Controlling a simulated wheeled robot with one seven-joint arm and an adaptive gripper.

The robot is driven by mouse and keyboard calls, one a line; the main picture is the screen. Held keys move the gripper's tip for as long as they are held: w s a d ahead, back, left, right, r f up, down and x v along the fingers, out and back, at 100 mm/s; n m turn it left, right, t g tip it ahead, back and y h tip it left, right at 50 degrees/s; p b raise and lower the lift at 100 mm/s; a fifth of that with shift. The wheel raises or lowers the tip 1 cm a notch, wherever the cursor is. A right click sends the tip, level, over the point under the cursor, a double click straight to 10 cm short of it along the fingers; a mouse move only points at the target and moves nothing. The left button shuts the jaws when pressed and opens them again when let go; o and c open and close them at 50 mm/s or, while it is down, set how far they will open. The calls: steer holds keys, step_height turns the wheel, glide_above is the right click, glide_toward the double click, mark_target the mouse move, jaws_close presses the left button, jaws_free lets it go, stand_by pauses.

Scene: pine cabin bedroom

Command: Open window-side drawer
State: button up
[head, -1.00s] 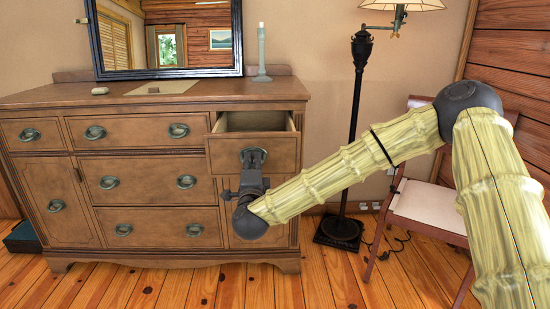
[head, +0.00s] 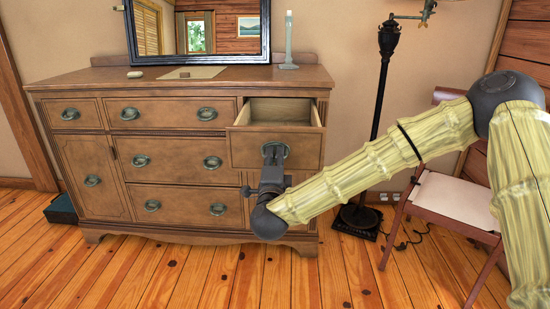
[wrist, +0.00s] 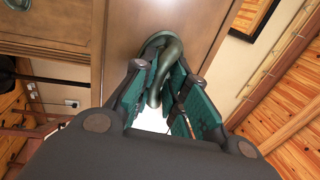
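The wooden dresser (head: 140,226) stands against the back wall. Its top right drawer (head: 247,150) is pulled well out, and its inside looks empty. This drawer's front carries a dark metal ring handle (head: 284,150), also seen in the wrist view (wrist: 170,63). My gripper (head: 273,153) is at that handle. In the wrist view my gripper's teal-padded fingers (wrist: 166,92) stand on either side of the handle, closed around it. The dresser's other drawers, including the top left drawer (head: 88,114) and top middle drawer (head: 170,112), are shut.
A mirror (head: 210,32), a candlestick (head: 289,45) and a small pale object (head: 135,74) are on the dresser top. A black floor lamp (head: 385,90) and a folding chair (head: 455,200) stand to the right. Wooden floor (head: 190,280) in front is clear.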

steer(key=o, duration=0.4)
steer(key=shift+w+f, duration=0.1)
steer(key=shift+f, duration=0.3)
steer(key=shift+r, duration=0.1)
steer(key=shift+r, duration=0.1)
steer(key=v, duration=1.2)
